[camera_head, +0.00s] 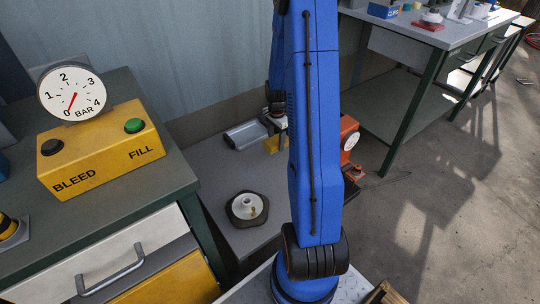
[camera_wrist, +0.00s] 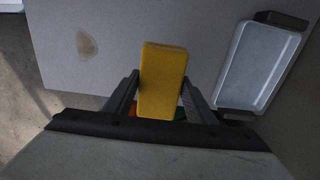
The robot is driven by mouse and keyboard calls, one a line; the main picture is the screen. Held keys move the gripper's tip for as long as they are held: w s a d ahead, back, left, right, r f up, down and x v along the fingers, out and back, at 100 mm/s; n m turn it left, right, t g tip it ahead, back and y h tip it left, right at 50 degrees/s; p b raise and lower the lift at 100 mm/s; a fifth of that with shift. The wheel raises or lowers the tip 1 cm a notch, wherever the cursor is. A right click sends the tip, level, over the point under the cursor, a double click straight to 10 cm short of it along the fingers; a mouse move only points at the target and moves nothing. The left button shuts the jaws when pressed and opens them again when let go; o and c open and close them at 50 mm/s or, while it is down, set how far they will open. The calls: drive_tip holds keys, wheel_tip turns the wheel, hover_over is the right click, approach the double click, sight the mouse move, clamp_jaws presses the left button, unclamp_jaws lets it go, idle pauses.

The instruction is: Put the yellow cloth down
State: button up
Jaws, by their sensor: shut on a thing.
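The yellow cloth (camera_wrist: 162,75) shows in the wrist view as a flat, folded-looking yellow block. My gripper (camera_wrist: 161,88) is shut on it, one finger along each side. In the head view my gripper (camera_head: 278,122) is small and partly behind my blue arm, over the back of the low grey surface. A small yellow patch of the cloth (camera_head: 271,145) shows below it. I cannot tell whether the cloth touches the grey surface.
A pale tray (camera_wrist: 262,65) lies right of the cloth on the grey surface (camera_wrist: 120,20), which has a brown stain (camera_wrist: 87,45). In the head view, a dark-based white fitting (camera_head: 246,207) stands in front and an orange device (camera_head: 347,140) to the right. A yellow control box (camera_head: 100,150) stands left.

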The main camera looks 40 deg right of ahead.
sight(276, 160)
drive_tip(key=shift+f, duration=4.4)
drive_tip(key=shift+f, duration=0.1)
drive_tip(key=o, duration=1.1)
